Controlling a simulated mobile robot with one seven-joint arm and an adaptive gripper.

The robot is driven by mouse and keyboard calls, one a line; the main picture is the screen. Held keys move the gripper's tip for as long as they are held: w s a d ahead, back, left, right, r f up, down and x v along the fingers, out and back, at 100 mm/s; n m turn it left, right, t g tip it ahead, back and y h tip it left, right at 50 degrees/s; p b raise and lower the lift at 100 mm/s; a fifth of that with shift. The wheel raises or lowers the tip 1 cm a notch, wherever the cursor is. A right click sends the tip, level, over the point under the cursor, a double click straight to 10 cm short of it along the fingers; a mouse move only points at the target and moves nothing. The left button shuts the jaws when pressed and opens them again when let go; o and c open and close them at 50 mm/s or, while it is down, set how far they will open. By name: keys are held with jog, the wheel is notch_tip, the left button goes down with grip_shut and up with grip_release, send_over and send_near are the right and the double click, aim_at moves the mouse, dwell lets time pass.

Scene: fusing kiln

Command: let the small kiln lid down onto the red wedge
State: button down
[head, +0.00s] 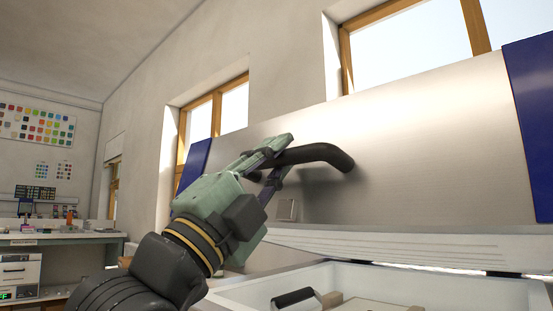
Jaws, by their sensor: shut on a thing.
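The kiln lid (440,130) has a brushed steel face with blue ends and a pale underside. It is raised, with a gap between its lower edge and the white kiln body (470,292) below. A black bar handle (325,153) stands out from the lid's face. My gripper (277,165) is shut on the left part of this handle, one finger above and one below. The red wedge cannot be made out in this view.
Inside the open kiln body are a black-handled item (293,298) and a pale wooden block (332,299). A bench (60,238) with small items stands at the far left, with a device (18,275) below it. Windows line the wall behind the lid.

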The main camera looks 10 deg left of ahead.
jog(key=c, duration=1.8)
grip_release()
jog(key=v, duration=1.2)
